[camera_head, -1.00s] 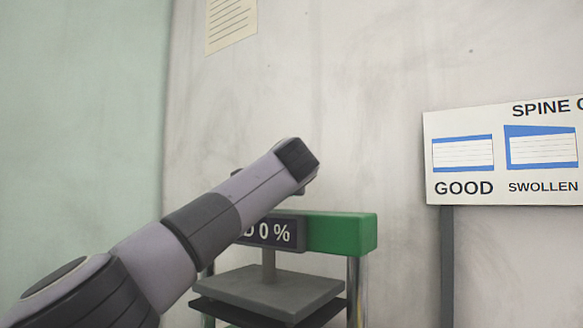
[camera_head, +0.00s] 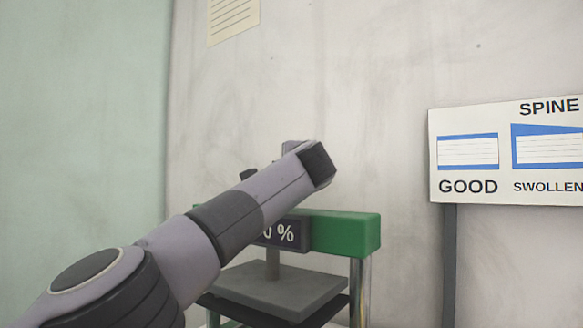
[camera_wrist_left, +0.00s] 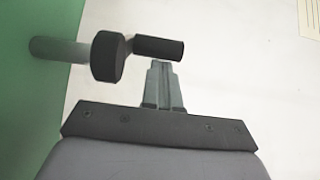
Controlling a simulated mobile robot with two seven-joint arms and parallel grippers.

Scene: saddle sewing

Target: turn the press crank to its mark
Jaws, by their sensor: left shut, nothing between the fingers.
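The green press (camera_head: 345,232) stands by the wall, its display (camera_head: 283,233) partly covered by my left arm; "0 %" shows. In the left wrist view, the crank has a grey shaft (camera_wrist_left: 58,50), a dark round hub (camera_wrist_left: 107,56) and a dark handle (camera_wrist_left: 160,48) pointing right. My left gripper (camera_wrist_left: 163,68) is shut and empty, its tips just at the lower edge of the handle; I cannot tell if they touch. The gripper's fingers cannot be made out there. The mark is not visible.
The press's grey plate (camera_head: 275,288) is below the display, beside a metal column (camera_head: 360,290). A sign reading "GOOD" and "SWOLLEN" (camera_head: 470,115) stands on a dark post (camera_head: 449,260) at the right. A paper (camera_head: 232,18) hangs on the wall.

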